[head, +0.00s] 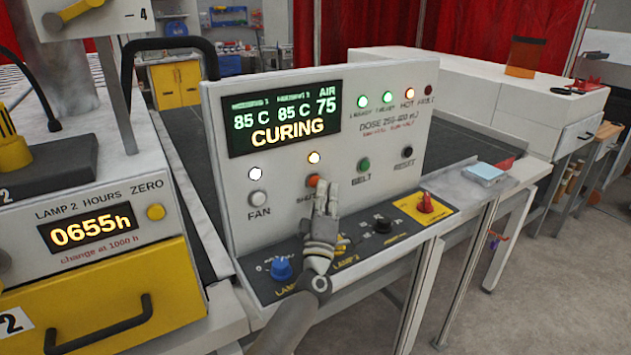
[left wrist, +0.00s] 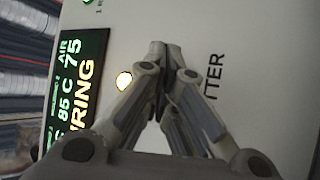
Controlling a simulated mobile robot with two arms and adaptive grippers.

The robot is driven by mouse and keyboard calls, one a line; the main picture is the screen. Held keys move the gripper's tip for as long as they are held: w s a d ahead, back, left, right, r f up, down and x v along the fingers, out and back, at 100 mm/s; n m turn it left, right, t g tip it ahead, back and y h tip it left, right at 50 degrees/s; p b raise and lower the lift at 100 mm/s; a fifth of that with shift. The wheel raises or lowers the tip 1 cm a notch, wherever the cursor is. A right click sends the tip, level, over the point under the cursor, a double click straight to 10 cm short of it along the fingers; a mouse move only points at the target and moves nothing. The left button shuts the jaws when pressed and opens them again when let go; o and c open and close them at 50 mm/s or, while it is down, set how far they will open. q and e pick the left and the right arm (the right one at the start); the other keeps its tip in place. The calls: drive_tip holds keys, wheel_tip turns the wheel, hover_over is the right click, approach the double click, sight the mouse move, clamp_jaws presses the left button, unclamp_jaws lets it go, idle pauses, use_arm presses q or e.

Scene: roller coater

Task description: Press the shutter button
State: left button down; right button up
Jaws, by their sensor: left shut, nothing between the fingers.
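The shutter button (head: 312,180) is a small orange-red button on the white upright control panel (head: 218,130), under a lit amber lamp (head: 314,157). Its label is partly covered by my gripper. My left gripper (head: 322,188) is shut and empty, with its fingertips at the button's lower right in the head view. I cannot tell whether they touch it. In the left wrist view the closed fingertips (left wrist: 158,46) point at the panel beside the lit lamp (left wrist: 124,80). The letters "TTER" show there, and the button is hidden behind the fingers. My right gripper is not in view.
A display (head: 285,117) reads CURING. A fan button (head: 258,198), a green belt button (head: 364,165) and a black reset button (head: 407,151) share the panel. Below, a sloped console has a blue knob (head: 281,269), a black knob (head: 382,224) and a red switch (head: 426,203).

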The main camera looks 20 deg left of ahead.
use_arm(q)
drive_tip(key=shift+s+d, duration=0.2)
drive_tip(key=s+d+p, duration=0.1)
drive_tip(key=d, duration=0.1)
drive_tip(key=s+d, duration=0.2)
drive_tip(key=shift+p, duration=0.4)
drive_tip(key=shift+f, duration=0.1)
idle(0.7)
